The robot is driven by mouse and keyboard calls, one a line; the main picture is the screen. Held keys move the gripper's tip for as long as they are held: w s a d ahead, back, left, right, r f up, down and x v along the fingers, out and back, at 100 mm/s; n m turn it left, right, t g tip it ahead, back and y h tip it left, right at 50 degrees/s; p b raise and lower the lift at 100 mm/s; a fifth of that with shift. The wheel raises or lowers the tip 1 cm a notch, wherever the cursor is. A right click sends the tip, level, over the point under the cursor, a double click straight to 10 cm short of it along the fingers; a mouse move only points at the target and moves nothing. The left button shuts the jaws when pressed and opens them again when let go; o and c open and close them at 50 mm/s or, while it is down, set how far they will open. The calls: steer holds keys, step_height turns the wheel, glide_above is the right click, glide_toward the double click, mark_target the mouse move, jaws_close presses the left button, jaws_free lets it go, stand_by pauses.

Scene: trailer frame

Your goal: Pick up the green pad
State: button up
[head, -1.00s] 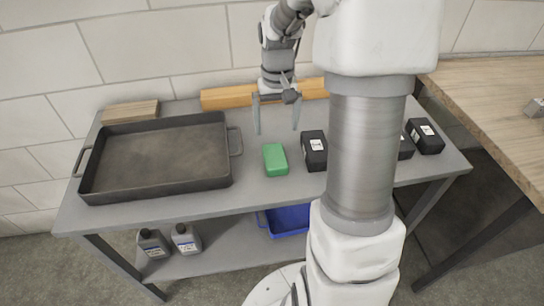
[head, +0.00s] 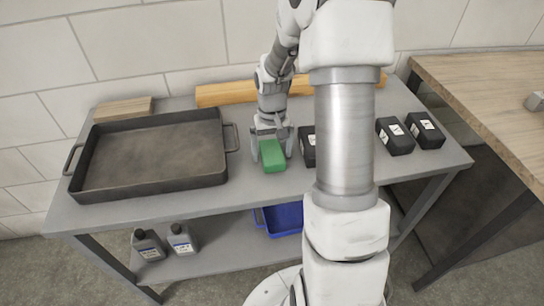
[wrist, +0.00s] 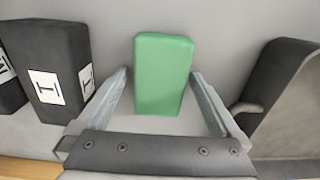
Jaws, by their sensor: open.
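The green pad (head: 272,155) is a small block on the grey table top, between the black tray and a black box. In the wrist view the pad (wrist: 162,72) stands out ahead, its near end reaching between the fingers. My gripper (head: 271,150) is low over the table at the pad, with one finger on either side of it. In the wrist view my gripper (wrist: 160,92) is open, with a gap between each finger and the pad. The pad rests on the table and is not gripped.
A black box (wrist: 45,75) with white labels stands close beside one finger. The black tray (head: 150,155) is on the other side, its handle near the gripper. More black boxes (head: 394,137) stand at right. A wooden beam (head: 225,94) lies along the back.

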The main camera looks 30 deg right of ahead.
mark_target(272, 150)
steer(key=c, duration=1.3)
steer(key=shift+r, duration=0.1)
steer(key=shift+r, duration=0.1)
step_height(272, 150, up, 4)
steer(key=shift+r+p, duration=0.1)
steer(key=shift+p, duration=0.55)
steer(key=s+d+r+p, duration=0.1)
steer(key=s+d+r, duration=0.1)
steer(key=s+r, duration=0.4)
steer(key=s, duration=0.5)
steer(key=shift+s+d+r+p, duration=0.25)
steer(key=shift+p, duration=0.05)
steer(key=o, duration=0.7)
steer(key=c, duration=0.5)
